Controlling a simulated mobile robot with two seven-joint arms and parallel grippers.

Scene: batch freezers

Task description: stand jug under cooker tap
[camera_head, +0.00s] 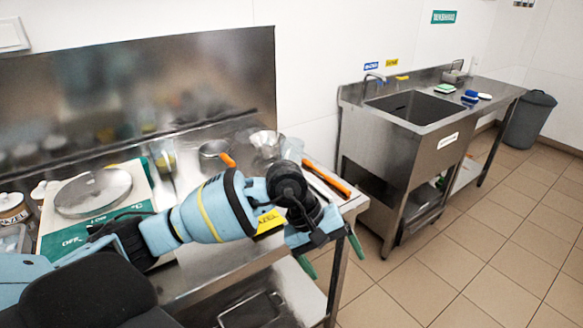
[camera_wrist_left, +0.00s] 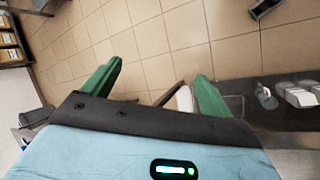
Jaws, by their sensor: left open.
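My left gripper (camera_head: 331,257) is at the front right corner of the steel worktable (camera_head: 220,255) in the head view, its green fingers apart and pointing down past the table edge. In the left wrist view the green fingers (camera_wrist_left: 155,82) are spread with tiled floor between them; nothing is clearly gripped. A clear, see-through vessel (camera_head: 292,149) shows partly behind my left wrist in the head view; I cannot tell whether it is the jug. No cooker or cooker tap can be made out. My right gripper is not in view.
A steel sink (camera_head: 410,107) with a tap (camera_head: 374,76) stands at the right. A grey bin (camera_head: 529,120) is beyond. The tiled floor in front is clear.

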